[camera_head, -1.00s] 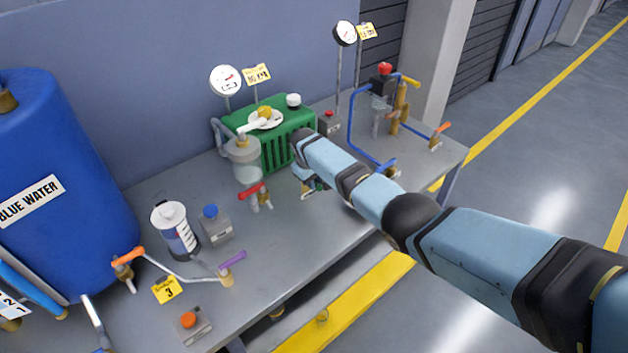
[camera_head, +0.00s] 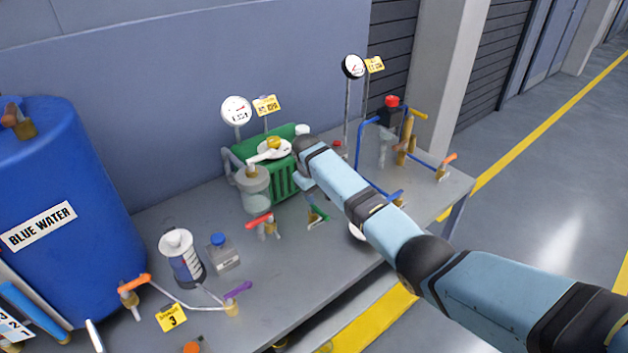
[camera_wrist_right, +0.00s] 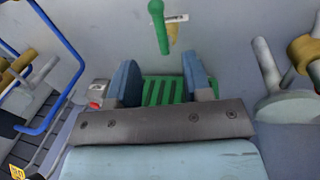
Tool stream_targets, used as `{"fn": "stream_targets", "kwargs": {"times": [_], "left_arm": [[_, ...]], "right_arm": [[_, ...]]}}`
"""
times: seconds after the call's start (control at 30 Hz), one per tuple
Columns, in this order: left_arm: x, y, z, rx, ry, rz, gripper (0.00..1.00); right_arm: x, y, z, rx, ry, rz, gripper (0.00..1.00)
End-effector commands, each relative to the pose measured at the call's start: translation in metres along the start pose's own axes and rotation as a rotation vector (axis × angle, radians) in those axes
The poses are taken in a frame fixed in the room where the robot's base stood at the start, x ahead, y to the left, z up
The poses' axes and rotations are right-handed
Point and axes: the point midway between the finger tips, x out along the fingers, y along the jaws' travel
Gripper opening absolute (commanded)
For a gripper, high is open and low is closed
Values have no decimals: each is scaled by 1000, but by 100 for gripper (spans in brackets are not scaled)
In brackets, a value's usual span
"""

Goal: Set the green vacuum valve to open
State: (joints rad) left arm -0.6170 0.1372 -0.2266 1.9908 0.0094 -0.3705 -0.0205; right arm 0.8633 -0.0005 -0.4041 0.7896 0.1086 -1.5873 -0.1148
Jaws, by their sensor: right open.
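The green vacuum valve has a green lever handle (camera_head: 319,212) on a small brass body, and stands near the front of the bench, right of the red-handled valve. In the right wrist view the green handle (camera_wrist_right: 158,27) lies beyond the fingertips, next to its brass fitting. My right gripper (camera_wrist_right: 161,66) is open and empty, its two blue-grey fingers apart. The handle is not between them. In the head view my right wrist hangs just above and behind the valve, and the fingers are mostly hidden. My left gripper is not in view.
The green ribbed pump (camera_head: 284,184) stands behind the valve, with a clear trap (camera_head: 256,190) at its left. A red-handled valve (camera_head: 260,221) is close by on the left. Blue piping (camera_head: 360,150) and a brass manifold (camera_head: 407,138) stand to the right.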

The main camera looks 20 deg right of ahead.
Motion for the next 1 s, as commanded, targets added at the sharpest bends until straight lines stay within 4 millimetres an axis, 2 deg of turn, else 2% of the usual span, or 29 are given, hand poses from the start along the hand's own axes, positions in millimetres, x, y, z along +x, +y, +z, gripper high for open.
{"fn": "stream_targets", "kwargs": {"times": [0.1, 0.2, 0.4, 0.83, 0.93, 1.0], "left_arm": [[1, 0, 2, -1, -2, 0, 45], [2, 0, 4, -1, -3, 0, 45], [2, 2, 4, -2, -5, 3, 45], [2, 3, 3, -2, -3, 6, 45], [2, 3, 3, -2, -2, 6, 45], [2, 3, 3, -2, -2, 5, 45]], "right_arm": [[-23, 0, 0, 0, 3, 1, 45], [-37, 0, -1, 0, 2, 1, 45], [-50, 0, 0, 0, 0, 0, 45], [-50, 0, 0, 0, 0, 0, 45], [-42, -6, 6, -1, 5, -7, 45], [-29, -15, 18, -1, 14, -19, 45]]}}
